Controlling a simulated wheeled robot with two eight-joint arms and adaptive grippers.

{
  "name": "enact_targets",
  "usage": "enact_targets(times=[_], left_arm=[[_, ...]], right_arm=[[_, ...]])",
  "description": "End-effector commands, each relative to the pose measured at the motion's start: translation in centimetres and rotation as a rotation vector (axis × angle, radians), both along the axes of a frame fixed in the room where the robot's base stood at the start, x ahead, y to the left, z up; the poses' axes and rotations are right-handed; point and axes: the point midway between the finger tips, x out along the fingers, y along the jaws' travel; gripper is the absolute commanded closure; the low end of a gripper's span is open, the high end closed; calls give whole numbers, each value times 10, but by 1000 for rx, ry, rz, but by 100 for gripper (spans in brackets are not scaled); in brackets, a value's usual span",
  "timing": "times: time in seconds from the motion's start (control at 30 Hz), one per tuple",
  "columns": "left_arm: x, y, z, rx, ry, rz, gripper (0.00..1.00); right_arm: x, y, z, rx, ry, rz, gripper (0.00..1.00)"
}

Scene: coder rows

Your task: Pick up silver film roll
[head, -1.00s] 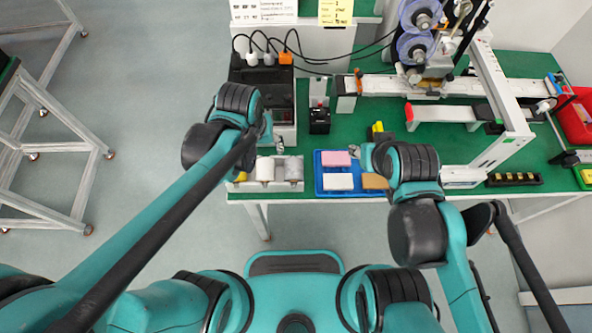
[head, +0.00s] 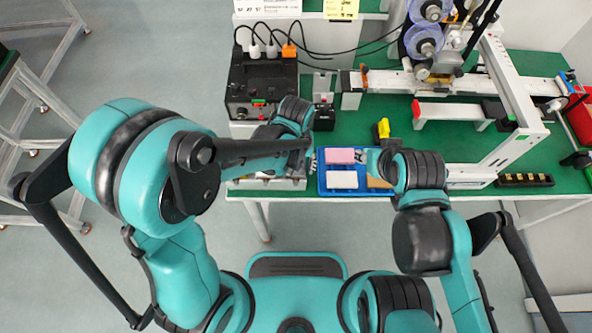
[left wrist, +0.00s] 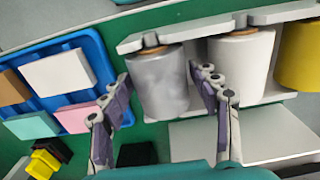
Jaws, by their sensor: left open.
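The silver film roll (left wrist: 160,85) lies in a light rack (left wrist: 262,100) in the left wrist view, with a brown core end showing. My left gripper (left wrist: 160,80) is open, with one finger on each side of the silver roll. Its right finger lies at the gap between the silver roll and the white roll (left wrist: 241,62). I cannot tell whether the fingers touch the silver roll. In the head view my left arm hides the silver roll and most of the rack (head: 272,184). My right gripper (head: 374,161) is by the blue tray; its fingers are unclear.
A yellow roll (left wrist: 298,55) sits past the white roll. The blue tray (head: 322,186) holds several coloured blocks close to my left gripper. A black box (head: 262,85) stands behind the rack. The film machine (head: 500,95) fills the right rear.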

Motion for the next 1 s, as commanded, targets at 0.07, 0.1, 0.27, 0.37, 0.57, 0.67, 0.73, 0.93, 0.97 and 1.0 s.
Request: enact_targets(times=[0.07, 0.1, 0.27, 0.37, 0.57, 0.67, 0.73, 0.93, 0.97, 1.0], left_arm=[[0, 0, -8, 0, 0, 0, 39], [0, 0, -8, 0, 0, 0, 39], [0, 0, -7, 0, 0, 0, 39], [0, 0, -6, 0, 0, 0, 65], [0, 0, -7, 0, -1, 0, 86], [0, 0, -6, 0, -1, 0, 86], [0, 0, -6, 0, -1, 0, 86], [0, 0, 1, 0, -1, 0, 86], [0, 0, 4, 0, -1, 0, 86], [0, 0, 9, 0, -1, 0, 86]], right_arm=[[0, 0, -5, 0, 0, 0, 60], [0, 0, -4, 0, 0, 0, 60], [0, 0, -3, 0, 0, 0, 60], [0, 0, -2, 0, 0, 0, 60], [0, 0, -3, 0, 0, 0, 60], [0, 0, -3, 0, 0, 0, 60], [0, 0, -3, 0, 0, 0, 60], [0, 0, 2, 0, 0, 0, 60], [0, 0, 4, 0, 0, 0, 60], [0, 0, 6, 0, 0, 0, 60]])
